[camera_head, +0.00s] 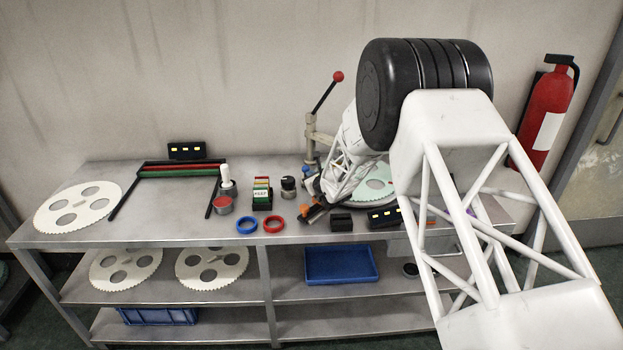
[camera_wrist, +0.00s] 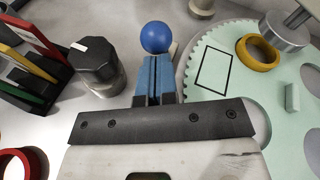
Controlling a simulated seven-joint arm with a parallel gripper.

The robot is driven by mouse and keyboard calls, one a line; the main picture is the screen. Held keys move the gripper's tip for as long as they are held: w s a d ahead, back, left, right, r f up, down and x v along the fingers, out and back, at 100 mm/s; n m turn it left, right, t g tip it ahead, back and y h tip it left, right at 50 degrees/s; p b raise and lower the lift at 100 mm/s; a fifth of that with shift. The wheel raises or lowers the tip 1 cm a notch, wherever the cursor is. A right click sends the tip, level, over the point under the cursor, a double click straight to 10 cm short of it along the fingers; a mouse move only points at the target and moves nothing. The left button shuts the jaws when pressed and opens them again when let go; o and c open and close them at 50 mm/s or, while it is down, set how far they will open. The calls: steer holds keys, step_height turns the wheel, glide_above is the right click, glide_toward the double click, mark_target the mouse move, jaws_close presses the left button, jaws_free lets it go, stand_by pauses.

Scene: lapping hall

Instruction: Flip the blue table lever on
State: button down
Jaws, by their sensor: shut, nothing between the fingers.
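The blue lever's round ball knob (camera_wrist: 156,37) shows at the top centre of the wrist view, just beyond my fingertips. In the head view a small blue spot (camera_head: 306,169) beside the press column appears to be the same knob. My gripper (camera_wrist: 154,60) is shut and empty, its two blue-grey fingers side by side and pointing at the ball. Fingertips and ball lie very close in the picture; I cannot tell whether they touch. The lever's stem and base are mostly hidden, so its tilt is unclear. In the head view my wrist hides much of this spot.
A black-topped knob (camera_wrist: 96,65) stands left of my fingers, with a card rack (camera_wrist: 30,65) beyond it. A pale green toothed disc (camera_wrist: 215,95) lies close on the right, bearing a yellow ring (camera_wrist: 257,52). A press handle with a red ball (camera_head: 338,76) rises behind.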

steer(key=shift+w+r+m+g+h, duration=0.3)
steer(key=shift+w+r+g, duration=0.05)
steer(key=shift+g, duration=0.55)
steer(key=shift+w+r+g, duration=0.75)
steer(key=shift+w+g, duration=0.1)
steer(key=shift+g, duration=0.25)
steer(key=shift+r, duration=0.1)
steer(key=shift+w+r+m, duration=0.3)
steer(key=shift+w+r, duration=0.1)
steer(key=shift+w, duration=0.35)
steer(key=shift+w+r+g, duration=0.2)
steer(key=shift+w+g, duration=0.45)
steer(key=shift+g, duration=0.15)
steer(key=shift+w+r, duration=0.15)
steer(key=shift+w, duration=3.15)
